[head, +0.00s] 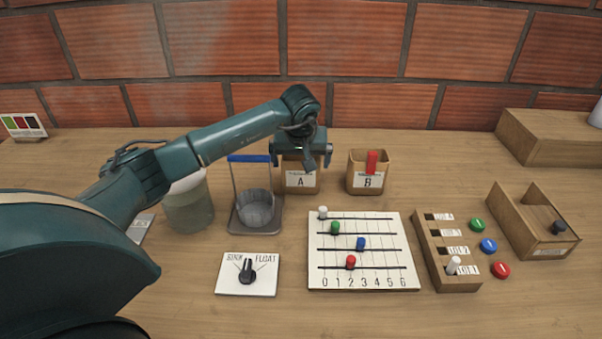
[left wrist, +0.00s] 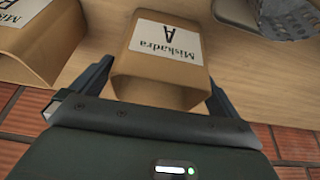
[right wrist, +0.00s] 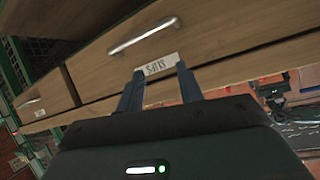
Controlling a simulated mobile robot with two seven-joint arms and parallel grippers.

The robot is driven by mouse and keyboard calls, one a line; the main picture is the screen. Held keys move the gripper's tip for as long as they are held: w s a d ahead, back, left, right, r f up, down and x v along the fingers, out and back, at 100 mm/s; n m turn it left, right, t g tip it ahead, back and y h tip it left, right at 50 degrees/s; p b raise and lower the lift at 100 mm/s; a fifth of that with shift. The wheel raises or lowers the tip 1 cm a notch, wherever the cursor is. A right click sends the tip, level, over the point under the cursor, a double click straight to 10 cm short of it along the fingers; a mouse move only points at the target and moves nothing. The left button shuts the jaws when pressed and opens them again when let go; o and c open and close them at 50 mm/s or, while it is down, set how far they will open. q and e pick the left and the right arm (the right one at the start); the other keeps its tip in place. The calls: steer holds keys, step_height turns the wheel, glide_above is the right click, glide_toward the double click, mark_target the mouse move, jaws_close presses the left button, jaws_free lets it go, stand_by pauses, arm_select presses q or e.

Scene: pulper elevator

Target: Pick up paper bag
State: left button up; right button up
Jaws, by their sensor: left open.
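Brown paper bag A (head: 301,187) stands upright on the table near the wall, with a white label marked A. My left gripper (head: 301,162) is above it and hides its top. In the left wrist view, bag A (left wrist: 158,75) lies between the two spread fingers of the left gripper (left wrist: 158,78); I cannot tell whether they touch it. A similar bag B (head: 357,181) stands to its right with a red piece sticking out. My right gripper (right wrist: 160,72) has its fingers apart, with nothing seen between them, in front of a wooden drawer.
A metal cup on a blue-handled stand (head: 255,209) and a glass jar (head: 188,208) are left of bag A. In front lie a slider board (head: 385,272), a SINK/FLOAT dial plate (head: 232,284) and a slotted wooden block (head: 432,262). The drawer (right wrist: 230,35) carries a label.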

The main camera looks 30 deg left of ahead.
arm_select(q)
steer(key=shift+w+a+f, duration=0.1)
steer(key=shift+w+f, duration=0.15)
steer(key=shift+f, duration=0.45)
steer(key=shift+c, duration=0.3)
steer(key=shift+r, duration=0.1)
steer(key=c, duration=0.9)
